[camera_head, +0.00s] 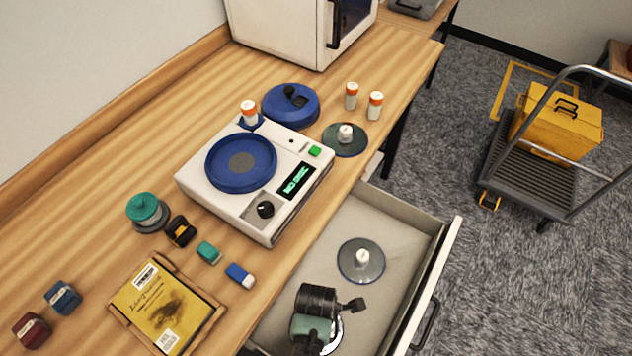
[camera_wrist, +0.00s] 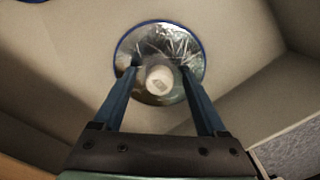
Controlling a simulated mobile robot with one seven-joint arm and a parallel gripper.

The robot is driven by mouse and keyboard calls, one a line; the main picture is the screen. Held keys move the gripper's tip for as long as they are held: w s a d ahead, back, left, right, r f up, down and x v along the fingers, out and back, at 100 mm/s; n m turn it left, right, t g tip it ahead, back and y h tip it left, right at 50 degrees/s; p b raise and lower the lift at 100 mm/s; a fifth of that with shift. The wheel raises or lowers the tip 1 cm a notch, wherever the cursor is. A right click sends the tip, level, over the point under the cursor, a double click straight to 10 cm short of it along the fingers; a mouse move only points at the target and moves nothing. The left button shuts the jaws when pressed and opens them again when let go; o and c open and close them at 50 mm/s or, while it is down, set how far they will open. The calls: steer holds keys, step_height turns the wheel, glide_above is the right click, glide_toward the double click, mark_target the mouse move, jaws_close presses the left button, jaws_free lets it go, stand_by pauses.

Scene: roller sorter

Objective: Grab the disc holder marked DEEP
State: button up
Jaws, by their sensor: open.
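In the head view a similar disc (camera_head: 361,262) lies in the open drawer, beyond my wrist. Another disc with a white knob (camera_head: 345,139) lies on the table beside the white machine. No DEEP marking is readable on either. My fingertips are hidden in the head view.
The drawer (camera_head: 428,280) is pulled out, its walls close around my arm. The white machine (camera_head: 215,187) has a blue platter and shows "NO DISC". Orange-capped bottles (camera_head: 375,106), a blue round case (camera_head: 292,108) and small blocks stand on the table. A cart (camera_head: 530,165) stands right.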

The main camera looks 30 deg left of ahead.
steer(key=shift+f, duration=0.2)
jaws_close()
stand_by(0.3)
